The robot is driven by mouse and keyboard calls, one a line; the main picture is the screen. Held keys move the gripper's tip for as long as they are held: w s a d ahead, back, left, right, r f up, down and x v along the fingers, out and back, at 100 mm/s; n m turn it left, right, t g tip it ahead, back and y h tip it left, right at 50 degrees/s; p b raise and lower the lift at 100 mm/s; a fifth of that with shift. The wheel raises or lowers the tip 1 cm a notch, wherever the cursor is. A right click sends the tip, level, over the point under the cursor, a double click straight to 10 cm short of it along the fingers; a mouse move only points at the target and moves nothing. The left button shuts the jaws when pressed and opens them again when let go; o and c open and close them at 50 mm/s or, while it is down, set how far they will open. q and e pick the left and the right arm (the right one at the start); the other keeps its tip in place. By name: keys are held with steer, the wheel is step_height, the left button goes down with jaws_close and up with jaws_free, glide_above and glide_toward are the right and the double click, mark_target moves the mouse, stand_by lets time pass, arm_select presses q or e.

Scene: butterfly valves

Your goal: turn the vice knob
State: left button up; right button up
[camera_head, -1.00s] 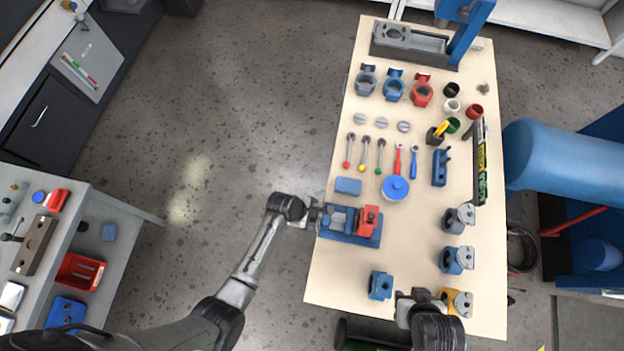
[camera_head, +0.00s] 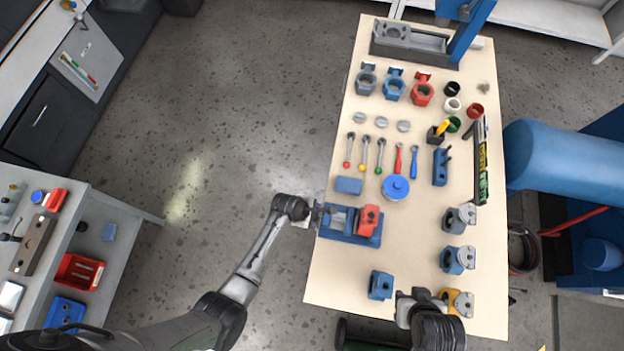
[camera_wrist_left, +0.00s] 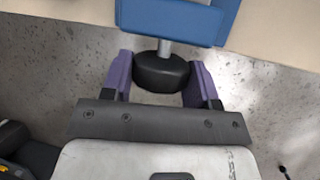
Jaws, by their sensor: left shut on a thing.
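The blue vice (camera_head: 345,237) sits at the left edge of the table, with a red block (camera_head: 369,219) at its right end. Its blue end also shows at the top of the left wrist view (camera_wrist_left: 175,22). The black vice knob (camera_wrist_left: 161,72) sticks out on a short grey shaft towards my left gripper (camera_wrist_left: 161,84). The purple fingers are shut on the knob, one on each side. In the head view my left gripper (camera_head: 313,214) is at the vice's left end and hides most of the knob. My right gripper (camera_head: 422,298) is low over the table's near end; its fingers are unclear.
A blue block (camera_head: 380,285) stands near the vice, and a flat blue block (camera_head: 348,186) lies just beyond it. A round blue lid (camera_head: 396,188) and several small tools lie further up the table (camera_head: 330,280). The floor left of the table is clear.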

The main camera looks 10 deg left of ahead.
arm_select(q)
steer(key=shift+c, duration=1.2)
steer(key=shift+s, duration=0.1)
steer(key=shift+t+p, duration=0.5)
steer(key=shift+t, duration=0.2)
steer(key=shift+s+m+t, duration=0.1)
steer(key=shift+m+t, duration=0.2)
steer(key=shift+t, duration=0.4)
steer(key=shift+f+t, duration=0.2)
steer(key=shift+t, duration=0.8)
steer(key=shift+s+m+t+b, duration=0.1)
steer(key=shift+m+t+b, duration=0.3)
steer(key=shift+t+b, duration=0.45)
